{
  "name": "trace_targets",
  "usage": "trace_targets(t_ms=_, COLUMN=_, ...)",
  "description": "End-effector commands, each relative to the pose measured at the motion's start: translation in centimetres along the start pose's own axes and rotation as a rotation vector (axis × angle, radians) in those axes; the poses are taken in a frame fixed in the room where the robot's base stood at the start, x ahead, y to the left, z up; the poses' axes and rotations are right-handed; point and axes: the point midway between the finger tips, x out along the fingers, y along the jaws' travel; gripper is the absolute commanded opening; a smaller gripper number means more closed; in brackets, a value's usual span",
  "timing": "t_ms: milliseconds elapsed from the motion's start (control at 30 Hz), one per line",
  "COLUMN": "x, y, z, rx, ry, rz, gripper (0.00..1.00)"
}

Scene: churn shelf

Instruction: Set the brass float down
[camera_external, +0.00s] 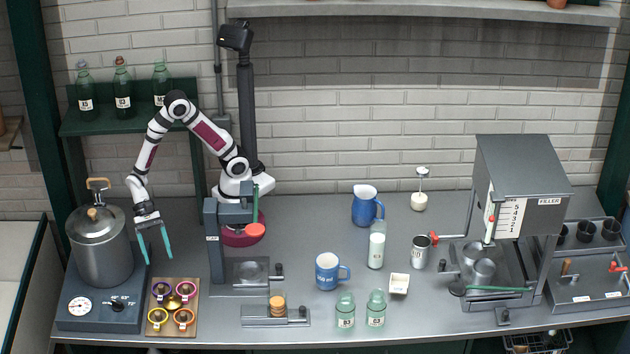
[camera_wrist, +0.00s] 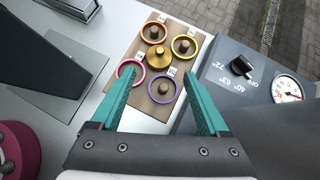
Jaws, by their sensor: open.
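The brass float appears to be the round gold-coloured piece (camera_wrist: 159,55) with a small knob, at the middle of a wooden board (camera_wrist: 171,28); it also shows in the external view (camera_external: 173,302). Coloured rings in pink, yellow, purple and orange sit around it on the board, each around a dark peg. My gripper (camera_external: 158,259) has teal fingers spread apart, with nothing between them. It hangs above and behind the board, pointing down. In the wrist view the fingertips (camera_wrist: 158,75) lie on either side of the board's near part, apart from the float.
A metal churn (camera_external: 100,250) stands on a dark heater base (camera_external: 100,318) left of the board. A dark press stand (camera_external: 213,250) is to the right. A blue mug (camera_external: 327,272), green bottles (camera_external: 345,312) and a filler (camera_external: 520,190) stand farther right.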

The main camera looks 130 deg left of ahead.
Motion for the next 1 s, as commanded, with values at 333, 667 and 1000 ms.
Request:
trace_targets(t_ms=333, x=1.4, y=0.5, z=1.0, rx=-0.001, ry=0.002, rz=0.010, gripper=0.78)
trace_targets(t_ms=667, x=8.7, y=0.3, z=0.9, rx=-0.002, ry=0.002, rz=0.004, gripper=0.78)
trace_targets(t_ms=1000, x=14.1, y=0.1, z=-0.1, rx=-0.002, ry=0.003, rz=0.004, gripper=0.78)
